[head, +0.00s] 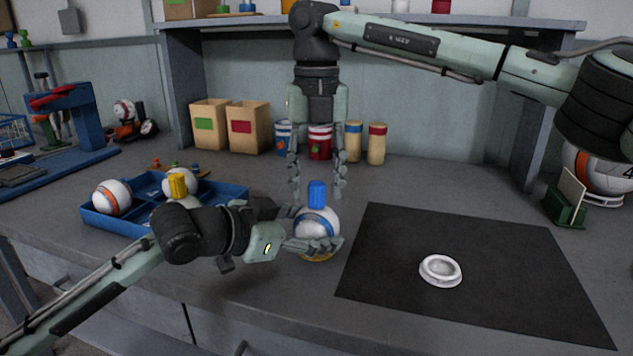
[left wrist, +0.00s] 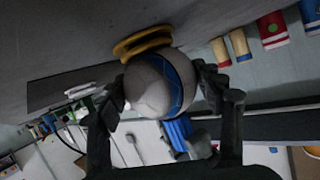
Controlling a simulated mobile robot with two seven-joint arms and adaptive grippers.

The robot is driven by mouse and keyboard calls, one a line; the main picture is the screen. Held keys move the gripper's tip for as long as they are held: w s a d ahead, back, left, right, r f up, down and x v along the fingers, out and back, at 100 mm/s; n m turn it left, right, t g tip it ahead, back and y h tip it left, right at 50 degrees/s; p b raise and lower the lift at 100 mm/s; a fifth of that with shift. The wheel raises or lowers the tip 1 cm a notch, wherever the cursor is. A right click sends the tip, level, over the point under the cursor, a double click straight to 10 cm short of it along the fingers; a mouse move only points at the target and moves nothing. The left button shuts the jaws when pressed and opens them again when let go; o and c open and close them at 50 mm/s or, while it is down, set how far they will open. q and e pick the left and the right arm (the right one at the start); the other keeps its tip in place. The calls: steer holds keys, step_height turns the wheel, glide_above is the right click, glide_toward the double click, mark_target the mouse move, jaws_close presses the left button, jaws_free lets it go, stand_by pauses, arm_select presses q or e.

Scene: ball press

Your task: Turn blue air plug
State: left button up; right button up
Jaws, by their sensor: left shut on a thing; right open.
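The blue air plug (head: 317,194) stands upright on top of a white ball with a blue stripe (head: 316,222). The ball sits at a yellow ring (head: 318,257) on the table. My left gripper (head: 318,243) is shut on the ball from the front left. In the left wrist view the ball (left wrist: 158,85) is between its fingers, with the yellow ring (left wrist: 143,42) against the table side and the blue plug (left wrist: 177,133) on the opposite side. My right gripper (head: 317,180) points down from above, open, its fingers on either side of the plug.
A blue tray (head: 108,222) with balls, one topped by a yellow plug (head: 177,186), stands left. A black mat (head: 510,270) with a white ring (head: 440,270) lies right. Boxes (head: 248,128) and cans (head: 376,145) stand behind. The table between the tray and boxes is partly clear.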

mark_target(317, 184)
arm_select(q)
steer(key=shift+r, duration=0.15)
arm_select(e)
step_height(317, 184, up, 12)
steer(key=shift+f, duration=0.1)
stand_by(0.3)
arm_select(q)
steer(key=o, duration=1.5)
steer(key=shift+c, duration=0.2)
